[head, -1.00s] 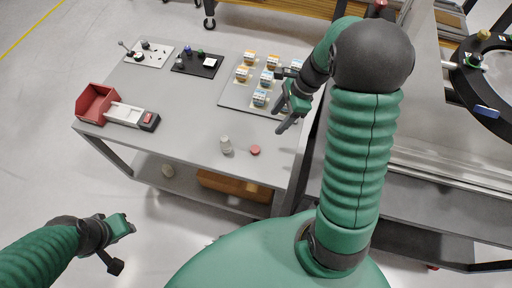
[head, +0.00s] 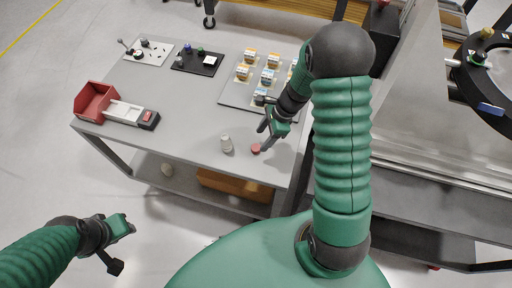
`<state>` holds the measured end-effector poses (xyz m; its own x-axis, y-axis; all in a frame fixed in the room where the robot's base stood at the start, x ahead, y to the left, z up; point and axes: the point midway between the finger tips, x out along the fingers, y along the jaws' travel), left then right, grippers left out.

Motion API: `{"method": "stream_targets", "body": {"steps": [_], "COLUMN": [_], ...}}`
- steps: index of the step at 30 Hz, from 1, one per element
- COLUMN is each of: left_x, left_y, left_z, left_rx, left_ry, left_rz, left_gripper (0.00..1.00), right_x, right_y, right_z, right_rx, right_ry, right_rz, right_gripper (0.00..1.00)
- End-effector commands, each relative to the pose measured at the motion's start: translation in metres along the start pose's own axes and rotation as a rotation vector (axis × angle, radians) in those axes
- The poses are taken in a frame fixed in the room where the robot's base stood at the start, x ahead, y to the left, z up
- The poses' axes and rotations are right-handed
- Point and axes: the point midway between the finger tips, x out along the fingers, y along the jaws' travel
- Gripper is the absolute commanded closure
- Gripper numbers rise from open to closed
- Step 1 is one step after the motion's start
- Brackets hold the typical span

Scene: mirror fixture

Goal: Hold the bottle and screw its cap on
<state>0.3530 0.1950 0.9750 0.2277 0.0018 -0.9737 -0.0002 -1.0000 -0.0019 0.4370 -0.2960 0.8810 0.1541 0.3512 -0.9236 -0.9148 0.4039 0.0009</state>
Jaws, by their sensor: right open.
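The bottle (head: 226,144) is small and pale and stands upright near the front edge of the grey table. The red cap (head: 255,148) lies on the table just to the right of the bottle. My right gripper (head: 264,138) is open, with its fingers pointing down close to the cap; I cannot tell whether a finger touches it. My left gripper (head: 120,246) is at the lower left, away from the table and off the bottle. Its finger gap is hard to judge from this angle.
The grey table (head: 185,130) also holds a red bin (head: 95,101) at the left, a black board (head: 198,61) at the back and a tray of several small boxes (head: 235,95). A ring fixture (head: 487,80) stands at the right. The table around the bottle is clear.

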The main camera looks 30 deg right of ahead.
Motion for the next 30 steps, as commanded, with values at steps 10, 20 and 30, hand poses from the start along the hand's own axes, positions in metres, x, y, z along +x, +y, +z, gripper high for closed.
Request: {"method": "stream_targets", "body": {"steps": [10, 20, 30], "left_x": [0.002, 0.003, 0.003], "left_y": [0.000, 0.000, 0.000], "left_z": [0.001, 0.001, 0.001], "left_rx": [0.000, 0.000, 0.000], "left_ry": [0.000, 0.000, 0.000], "left_rz": [0.000, 0.000, 0.000], "left_gripper": [0.64, 0.64, 0.64], "right_x": [0.039, 0.052, 0.052], "right_y": [0.002, 0.002, 0.002], "right_z": [-0.004, -0.004, -0.004], "right_rx": [0.001, 0.000, 0.000], "right_ry": [-0.001, 0.000, 0.000], "right_rz": [0.005, 0.001, 0.001], "right_gripper": [0.43, 0.43, 0.70]}}
